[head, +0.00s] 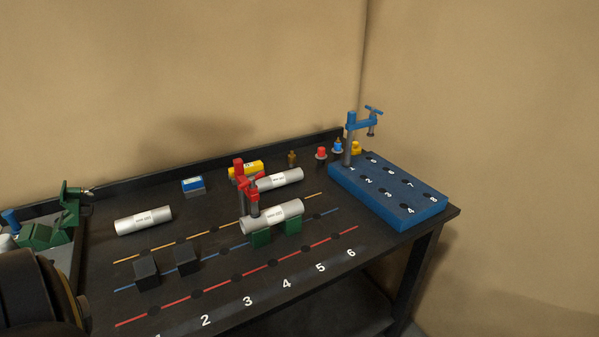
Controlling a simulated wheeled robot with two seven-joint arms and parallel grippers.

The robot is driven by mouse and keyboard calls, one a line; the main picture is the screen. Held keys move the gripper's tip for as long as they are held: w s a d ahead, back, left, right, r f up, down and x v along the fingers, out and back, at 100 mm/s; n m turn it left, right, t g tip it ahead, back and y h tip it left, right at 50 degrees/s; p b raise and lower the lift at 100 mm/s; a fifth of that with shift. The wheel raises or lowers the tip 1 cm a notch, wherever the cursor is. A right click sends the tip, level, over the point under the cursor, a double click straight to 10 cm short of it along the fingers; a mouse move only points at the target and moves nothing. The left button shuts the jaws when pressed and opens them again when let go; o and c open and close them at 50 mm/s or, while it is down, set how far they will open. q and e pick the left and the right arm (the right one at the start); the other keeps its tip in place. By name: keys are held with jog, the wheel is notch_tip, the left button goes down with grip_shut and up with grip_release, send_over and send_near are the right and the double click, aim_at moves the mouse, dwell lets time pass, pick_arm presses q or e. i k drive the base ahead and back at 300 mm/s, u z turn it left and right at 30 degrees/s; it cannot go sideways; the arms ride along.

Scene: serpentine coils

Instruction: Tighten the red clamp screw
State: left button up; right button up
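The red clamp (241,176) stands near the middle of the black workbench. Its post is behind a silver cylinder (286,213), and its arm reaches forward over the cylinder's left end. The red clamp screw (253,195) points down above that end. I cannot tell whether its tip touches the cylinder. The cylinder lies on two green blocks (261,239). Neither of my grippers shows in the head view.
A second silver cylinder (283,178) lies behind the clamp, a third (143,220) to the left. Two black blocks (147,268) stand front left. A blue block (414,217) with a blue clamp (351,137) stands right. Green clamp parts (42,235) lie far left.

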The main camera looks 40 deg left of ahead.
aim_at(251, 182)
jog(key=i, duration=0.5)
jog(key=u, duration=2.5)
